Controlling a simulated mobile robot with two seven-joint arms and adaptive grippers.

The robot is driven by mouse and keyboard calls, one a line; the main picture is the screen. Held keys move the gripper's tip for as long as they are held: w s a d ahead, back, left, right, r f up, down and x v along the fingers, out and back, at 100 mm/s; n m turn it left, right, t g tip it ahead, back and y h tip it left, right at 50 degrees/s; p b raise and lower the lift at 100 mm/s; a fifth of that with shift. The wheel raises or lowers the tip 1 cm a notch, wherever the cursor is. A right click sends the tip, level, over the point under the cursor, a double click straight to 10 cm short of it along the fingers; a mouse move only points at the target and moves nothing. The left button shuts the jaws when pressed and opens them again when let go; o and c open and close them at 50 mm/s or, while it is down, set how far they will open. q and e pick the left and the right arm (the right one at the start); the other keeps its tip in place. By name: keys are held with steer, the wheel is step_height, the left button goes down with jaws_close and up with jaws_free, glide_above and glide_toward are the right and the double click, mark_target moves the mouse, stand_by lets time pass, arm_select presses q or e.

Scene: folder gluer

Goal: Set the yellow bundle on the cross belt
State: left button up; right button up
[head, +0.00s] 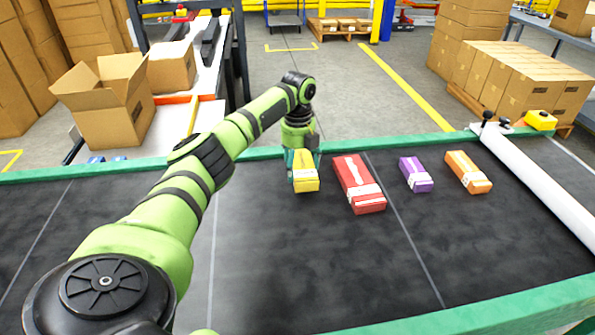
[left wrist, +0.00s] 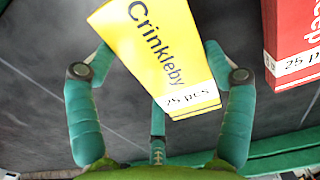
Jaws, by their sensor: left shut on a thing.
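The yellow bundle (head: 305,171), a flat yellow pack with a white band, is at the far side of the wide black belt (head: 290,260). In the left wrist view the yellow bundle (left wrist: 160,50) reads "Crinkleby" and "25 pcs". My left gripper (head: 304,158) points down at it from above and is shut on it; its fingers (left wrist: 160,78) lie on either side of the bundle's banded end. I cannot tell whether the bundle touches the belt. My right gripper is not in view.
A red bundle (head: 358,180) lies close right of the yellow one, then a purple bundle (head: 416,174) and an orange bundle (head: 467,171). Green rails (head: 400,141) edge the belt. A white roller (head: 535,185) crosses at right. The belt's near part is bare.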

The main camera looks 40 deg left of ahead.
mark_target(297, 165)
arm_select(q)
step_height(297, 165, down, 3)
steer(key=shift+a+r, duration=0.1)
steer(key=shift+r, duration=0.05)
steer(key=shift+f, duration=0.4)
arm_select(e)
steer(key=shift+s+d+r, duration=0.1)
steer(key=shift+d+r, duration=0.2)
arm_select(q)
steer(key=shift+f, duration=0.1)
steer(key=o, duration=1.2)
step_height(297, 165, up, 12)
steer(key=shift+r+b, duration=0.15)
steer(key=shift+b, duration=0.35)
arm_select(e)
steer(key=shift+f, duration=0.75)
